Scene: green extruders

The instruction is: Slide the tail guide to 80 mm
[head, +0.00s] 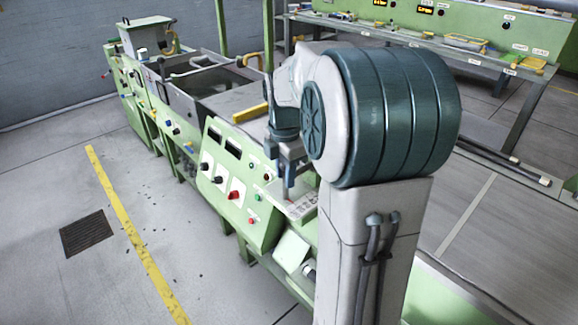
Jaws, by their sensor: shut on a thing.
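My gripper (288,186) points down at the near right end of the green extruder line. It is shut on a small part just above a pale plate (302,207) with marks like a scale. The part looks to be the tail guide, but my fingers hide most of it. The marks on the plate are too small to read, so I cannot tell the guide's position in millimetres.
The green control panel (225,185) with knobs and buttons stands just left of my gripper. An open tank (205,85) with yellow handles lies behind. A green bench (470,45) stands at the back right.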

